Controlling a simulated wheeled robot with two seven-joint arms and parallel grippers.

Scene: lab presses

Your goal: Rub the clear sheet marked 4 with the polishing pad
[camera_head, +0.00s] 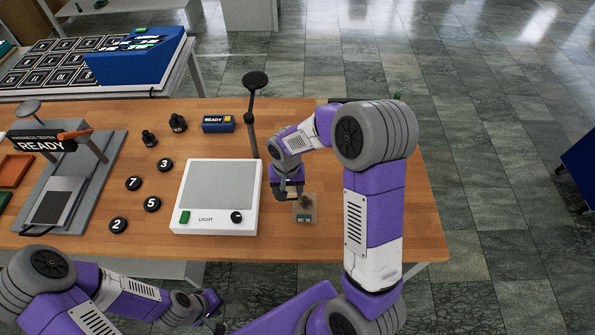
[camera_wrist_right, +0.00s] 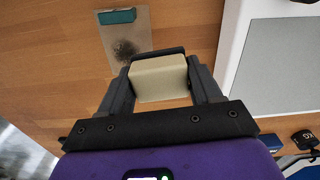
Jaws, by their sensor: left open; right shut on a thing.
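A clear sheet (camera_head: 306,212) with a green label and a dark smudge lies flat on the wooden table, right of the light box. It also shows in the right wrist view (camera_wrist_right: 143,38), where its smudge is near the pad; the number on its label is too small to read. My right gripper (camera_head: 289,187) is shut on a beige block, the polishing pad (camera_wrist_right: 160,80). The pad is beside the sheet, apart from the smudge; I cannot tell its height. My left gripper (camera_head: 212,312) is open and empty, low in the head view, in front of the table.
A white light box (camera_head: 248,222) stands left of the sheet, with a dark lamp-like post (camera_head: 251,125) behind it. Black numbered discs (camera_head: 165,165) lie further left, near a grey press (camera_head: 100,160) reading READY. A small blue READY box (camera_head: 217,124) sits behind. The table's right edge is close.

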